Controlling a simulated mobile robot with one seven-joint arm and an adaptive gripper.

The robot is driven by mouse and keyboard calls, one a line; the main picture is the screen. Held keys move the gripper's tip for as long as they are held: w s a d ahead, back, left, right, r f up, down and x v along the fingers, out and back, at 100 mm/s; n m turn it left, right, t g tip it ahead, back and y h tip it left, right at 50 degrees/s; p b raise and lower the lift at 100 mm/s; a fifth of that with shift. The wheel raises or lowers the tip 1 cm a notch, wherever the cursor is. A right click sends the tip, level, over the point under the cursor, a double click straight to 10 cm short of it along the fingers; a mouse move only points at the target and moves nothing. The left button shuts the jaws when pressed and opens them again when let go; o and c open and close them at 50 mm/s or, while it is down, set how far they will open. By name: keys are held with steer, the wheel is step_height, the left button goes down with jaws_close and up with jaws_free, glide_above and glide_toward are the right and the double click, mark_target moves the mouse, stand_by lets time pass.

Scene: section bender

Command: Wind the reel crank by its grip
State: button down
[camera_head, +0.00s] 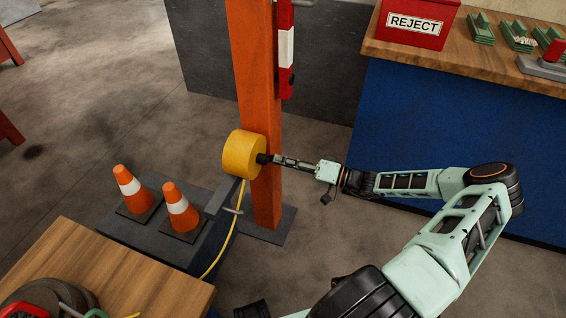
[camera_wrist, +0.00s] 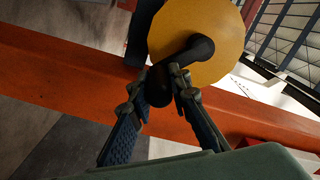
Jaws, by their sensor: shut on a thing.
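The yellow reel (camera_head: 240,154) is mounted on the orange post (camera_head: 258,80), with a yellow hose or cable hanging below it. In the wrist view the reel's round yellow face (camera_wrist: 220,35) shows at the top, with the black crank (camera_wrist: 185,58) across its middle. The crank's dark grip (camera_wrist: 158,88) points toward the camera. My gripper (camera_head: 268,159) reaches the reel from the right. In the wrist view its two fingers (camera_wrist: 160,92) stand on either side of the grip and are shut on it. The grip's far end is partly hidden in the head view.
Two orange cones (camera_head: 128,182) stand on a dark box left of the post. A wooden table (camera_head: 85,262) fills the lower left. A blue bench (camera_head: 440,130) with a red REJECT bin (camera_head: 415,22) stands at the right. A red and white bar (camera_head: 286,48) hangs beside the post.

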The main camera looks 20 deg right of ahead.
steer(key=shift+d, duration=0.1)
steer(key=c, duration=1.8)
jaws_free()
steer(key=v, duration=1.2)
